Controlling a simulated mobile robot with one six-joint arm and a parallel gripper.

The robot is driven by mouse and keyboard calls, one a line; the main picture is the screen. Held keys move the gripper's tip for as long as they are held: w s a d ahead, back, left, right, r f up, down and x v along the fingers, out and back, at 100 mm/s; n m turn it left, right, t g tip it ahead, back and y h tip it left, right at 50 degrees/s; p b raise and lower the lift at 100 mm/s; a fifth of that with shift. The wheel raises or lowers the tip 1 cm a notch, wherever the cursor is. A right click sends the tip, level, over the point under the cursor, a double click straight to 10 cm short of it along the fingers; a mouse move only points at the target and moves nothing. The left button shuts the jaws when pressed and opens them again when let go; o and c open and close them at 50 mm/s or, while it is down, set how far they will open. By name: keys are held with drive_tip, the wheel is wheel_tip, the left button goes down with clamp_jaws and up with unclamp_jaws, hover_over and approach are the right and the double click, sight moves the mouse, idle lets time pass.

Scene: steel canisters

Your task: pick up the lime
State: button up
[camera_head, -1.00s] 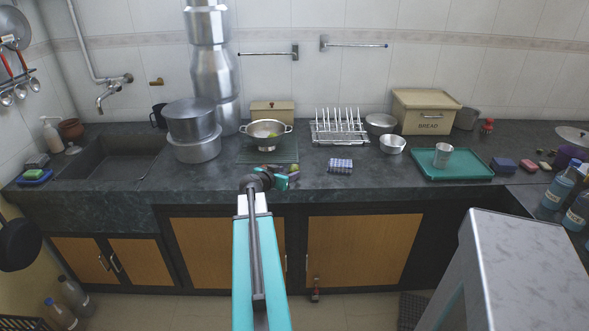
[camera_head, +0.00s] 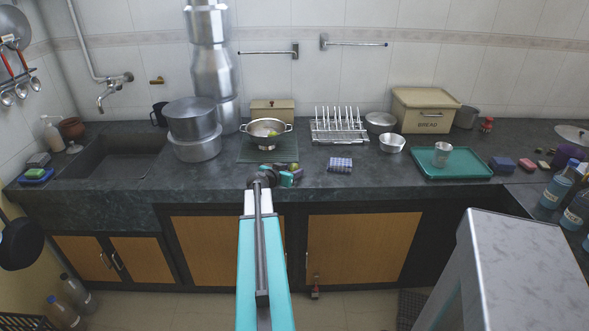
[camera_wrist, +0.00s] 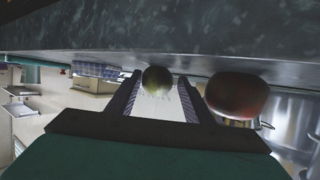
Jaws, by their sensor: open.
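The lime (camera_wrist: 157,80) is a small round green fruit. In the wrist view it shows between the two fingertips of my gripper (camera_wrist: 160,92), which are apart with one on each side of it. I cannot tell whether either finger touches it. In the head view my gripper (camera_head: 290,178) is low over the front part of the counter, and a small green patch that looks like the lime (camera_head: 293,167) shows just beyond it. Most of the lime is hidden there by my gripper.
A larger reddish-green round fruit (camera_wrist: 237,95) lies close beside the right finger in the wrist view. A striped sponge-like block (camera_head: 340,165) lies to the right.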

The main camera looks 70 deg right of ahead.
sight(291, 169)
drive_tip(key=c, duration=0.8)
drive_tip(key=shift+c, duration=0.2)
drive_tip(key=shift+r, duration=0.2)
drive_tip(key=shift+r+b, duration=0.3)
drive_tip(key=shift+r, duration=1.35)
drive_tip(key=w+a+r+b, duration=0.1)
drive_tip(key=a, duration=1.2)
drive_tip(key=shift+w+a+r, duration=0.25)
drive_tip(key=shift+w+a, duration=0.1)
drive_tip(key=shift+w, duration=0.05)
drive_tip(key=p, duration=0.2)
drive_tip(key=shift+w+a+p, duration=0.15)
drive_tip(key=shift+a+p, duration=0.15)
